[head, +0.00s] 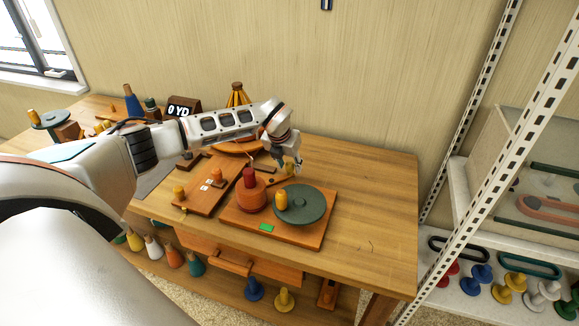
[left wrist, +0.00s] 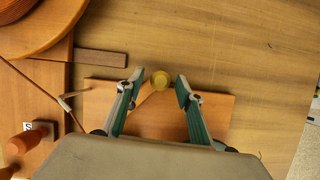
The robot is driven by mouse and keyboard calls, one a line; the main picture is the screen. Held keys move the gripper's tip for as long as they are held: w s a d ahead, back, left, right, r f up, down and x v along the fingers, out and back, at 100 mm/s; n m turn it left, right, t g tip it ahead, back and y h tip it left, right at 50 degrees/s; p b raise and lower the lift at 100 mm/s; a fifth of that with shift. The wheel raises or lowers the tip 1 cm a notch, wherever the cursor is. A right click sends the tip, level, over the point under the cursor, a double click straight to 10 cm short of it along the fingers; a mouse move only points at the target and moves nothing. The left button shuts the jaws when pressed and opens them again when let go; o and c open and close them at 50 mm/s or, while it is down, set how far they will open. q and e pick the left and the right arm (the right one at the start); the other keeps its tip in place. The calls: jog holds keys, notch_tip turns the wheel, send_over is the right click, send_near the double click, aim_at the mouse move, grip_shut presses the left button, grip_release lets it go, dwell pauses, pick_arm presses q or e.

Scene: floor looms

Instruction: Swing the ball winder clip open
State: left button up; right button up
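The ball winder is a wooden board (head: 240,217) with a red-orange cone-shaped post (head: 250,195) and a green disc (head: 308,205) with a yellow knob. In the left wrist view the board's far edge (left wrist: 216,104) shows beneath my fingers. My left gripper (head: 291,168) is over the board's far edge.
A pegged board (head: 205,192) lies left of the winder. A large round wooden piece (left wrist: 30,30) and a dark bar (left wrist: 100,57) lie beyond it. The table's right side (head: 375,190) is clear. A metal rack (head: 470,150) stands at the right.

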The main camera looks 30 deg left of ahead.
pick_arm(q)
jog(key=shift+w+f, duration=0.2)
jog(key=shift+f, duration=0.4)
grip_shut()
jog(key=shift+a, duration=0.1)
